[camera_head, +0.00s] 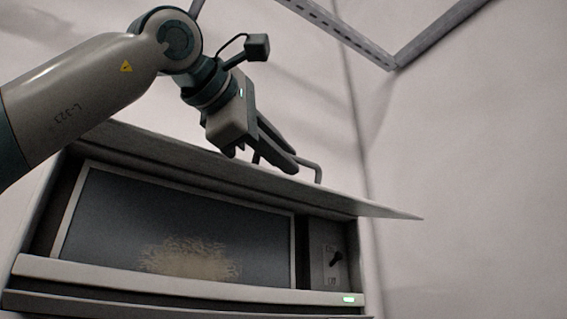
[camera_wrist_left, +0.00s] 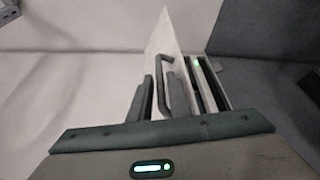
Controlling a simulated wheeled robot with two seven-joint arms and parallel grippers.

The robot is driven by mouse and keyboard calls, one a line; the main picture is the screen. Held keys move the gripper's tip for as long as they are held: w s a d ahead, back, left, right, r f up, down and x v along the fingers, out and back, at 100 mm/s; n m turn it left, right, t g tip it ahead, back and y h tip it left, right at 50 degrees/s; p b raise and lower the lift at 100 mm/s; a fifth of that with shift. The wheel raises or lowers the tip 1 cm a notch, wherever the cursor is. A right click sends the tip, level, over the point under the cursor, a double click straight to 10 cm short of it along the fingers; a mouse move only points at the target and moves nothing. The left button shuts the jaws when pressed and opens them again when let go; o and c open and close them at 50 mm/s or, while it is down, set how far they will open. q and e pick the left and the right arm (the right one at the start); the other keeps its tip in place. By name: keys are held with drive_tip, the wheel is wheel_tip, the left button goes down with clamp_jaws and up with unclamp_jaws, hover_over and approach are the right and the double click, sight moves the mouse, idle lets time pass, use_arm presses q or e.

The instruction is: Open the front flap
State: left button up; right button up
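The front flap (camera_head: 210,165) is a pale panel along the top edge of the wall cabinet. It is swung up and sticks outward, leaving the front uncovered. In the left wrist view the flap (camera_wrist_left: 165,38) shows nearly edge-on. A dark bar handle (camera_head: 312,167) stands on its upper side; it also shows in the left wrist view (camera_wrist_left: 171,92). My left gripper (camera_head: 291,163) is at the handle, its fingers overlapping the bar in the head view. Whether they grip it, or how far apart they are, is unclear. My right gripper is not in view.
The cabinet (camera_head: 150,278) has a dark mesh window (camera_head: 130,225), a side panel with a small black switch (camera_head: 336,259) and a lit green indicator (camera_head: 348,299) on its lower rail. Plain wall (camera_head: 470,190) lies to the right. A slotted rail (camera_head: 335,25) runs overhead.

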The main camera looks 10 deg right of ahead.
use_arm(q)
drive_tip(key=b+v, duration=0.5)
drive_tip(key=v, duration=1.2)
drive_tip(key=shift+a+b, duration=0.2)
drive_tip(key=shift+b, duration=0.1)
